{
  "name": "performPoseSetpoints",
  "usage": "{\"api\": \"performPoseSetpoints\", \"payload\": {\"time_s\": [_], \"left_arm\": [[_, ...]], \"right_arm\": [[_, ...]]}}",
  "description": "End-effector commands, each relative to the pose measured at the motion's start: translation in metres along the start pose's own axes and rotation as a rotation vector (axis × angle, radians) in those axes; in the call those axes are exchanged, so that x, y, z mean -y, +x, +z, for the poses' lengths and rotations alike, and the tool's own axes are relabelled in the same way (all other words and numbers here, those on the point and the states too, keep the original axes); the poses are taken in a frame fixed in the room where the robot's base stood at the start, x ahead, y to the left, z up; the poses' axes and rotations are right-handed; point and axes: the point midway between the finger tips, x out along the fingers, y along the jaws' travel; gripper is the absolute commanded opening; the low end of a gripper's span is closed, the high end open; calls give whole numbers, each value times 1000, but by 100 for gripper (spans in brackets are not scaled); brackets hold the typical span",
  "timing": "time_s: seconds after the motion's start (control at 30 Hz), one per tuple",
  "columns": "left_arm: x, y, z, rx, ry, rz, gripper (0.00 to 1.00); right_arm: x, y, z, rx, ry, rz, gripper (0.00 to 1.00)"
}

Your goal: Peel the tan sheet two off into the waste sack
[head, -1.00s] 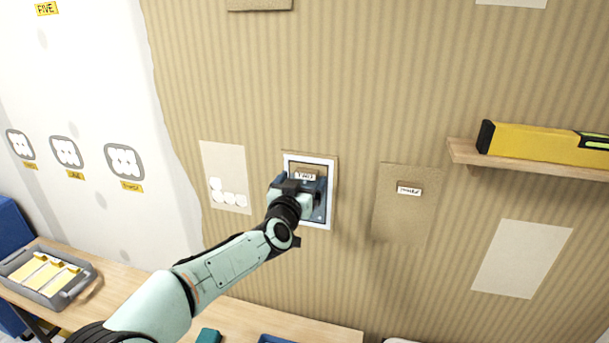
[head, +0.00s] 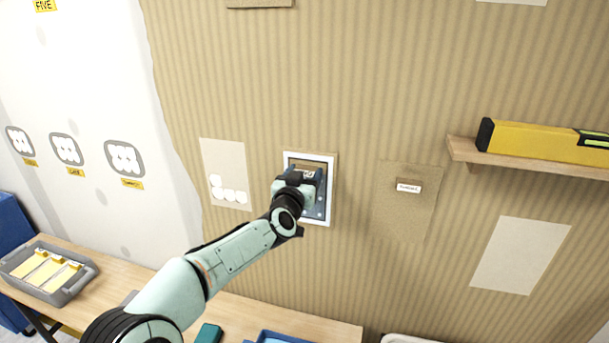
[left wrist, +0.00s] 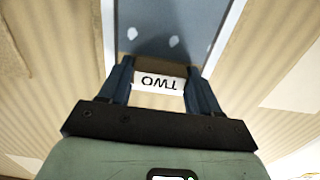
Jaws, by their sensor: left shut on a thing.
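My left gripper (head: 308,176) is at the white-framed patch (head: 332,200) on the wall. It is shut on the tan sheet two (left wrist: 160,69), whose white label (left wrist: 160,83) reads TWO upside down between the fingers in the left wrist view. Only a small tan part of the sheet shows in the head view, above the fingers. A blue-grey panel with white dabs (left wrist: 185,25) is bare inside the frame. The rest of the sheet is hidden by the gripper. I cannot make out the waste sack. My right gripper is not in view.
Another tan sheet (head: 407,215) with a white label hangs to the right. A shelf (head: 535,165) with a yellow level (head: 540,140) juts out farther right. A bench (head: 235,312) below holds a grey tray (head: 75,285) and a blue tray (head: 262,334).

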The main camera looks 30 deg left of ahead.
Motion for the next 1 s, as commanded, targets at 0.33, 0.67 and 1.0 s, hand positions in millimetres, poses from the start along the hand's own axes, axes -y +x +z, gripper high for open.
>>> {"api": "performPoseSetpoints", "payload": {"time_s": [0.33, 0.67, 1.0], "left_arm": [[-1, -11, 0, 1, -1, 2, 32], [0, -21, 0, 0, -1, 1, 32], [0, -31, 0, -1, 0, 1, 32]], "right_arm": [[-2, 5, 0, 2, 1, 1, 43], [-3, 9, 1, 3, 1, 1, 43], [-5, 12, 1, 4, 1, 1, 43]]}}
